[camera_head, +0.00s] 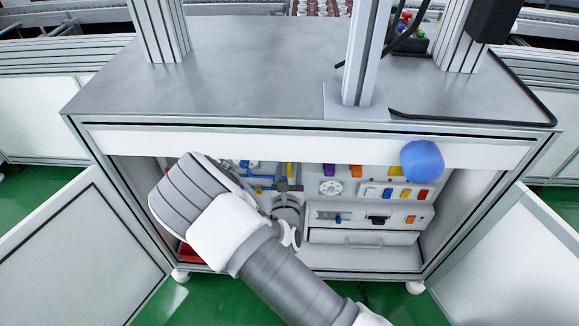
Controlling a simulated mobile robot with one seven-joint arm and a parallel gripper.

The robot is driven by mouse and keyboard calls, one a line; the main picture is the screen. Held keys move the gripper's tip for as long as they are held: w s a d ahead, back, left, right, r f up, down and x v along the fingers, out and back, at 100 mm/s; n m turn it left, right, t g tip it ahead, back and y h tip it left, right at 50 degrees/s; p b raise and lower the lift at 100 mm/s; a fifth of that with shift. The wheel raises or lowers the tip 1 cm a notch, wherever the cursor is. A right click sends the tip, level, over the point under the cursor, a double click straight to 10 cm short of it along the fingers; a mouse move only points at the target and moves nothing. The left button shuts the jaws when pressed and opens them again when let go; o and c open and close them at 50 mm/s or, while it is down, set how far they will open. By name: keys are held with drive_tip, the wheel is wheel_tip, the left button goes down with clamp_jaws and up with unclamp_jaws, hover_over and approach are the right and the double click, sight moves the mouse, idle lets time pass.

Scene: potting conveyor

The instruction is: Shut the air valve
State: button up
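The lower cabinet (115,137) stands open. In its left half are blue air fittings (244,165) with small yellow parts, partly hidden by my arm. An upright yellow piece (290,170) beside them looks like a valve handle, but it is too small to be sure. My arm reaches in from the lower right and bends at the left of the opening. My wrist and gripper (284,187) are inside the cabinet, close below the yellow piece. The fingers are small and dark here. I cannot tell whether they touch anything or are open.
Open doors stand left (82,255) and right (505,255). A control panel (345,178) with coloured switches and a drawer (362,238) fill the cabinet's right half. A blue ball-like thing (422,161) shows at the opening's upper edge. A red thing (188,254) lies low left.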

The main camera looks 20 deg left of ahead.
drive_tip(key=shift+w+a, duration=0.1)
drive_tip(key=shift+w, duration=0.4)
clamp_jaws()
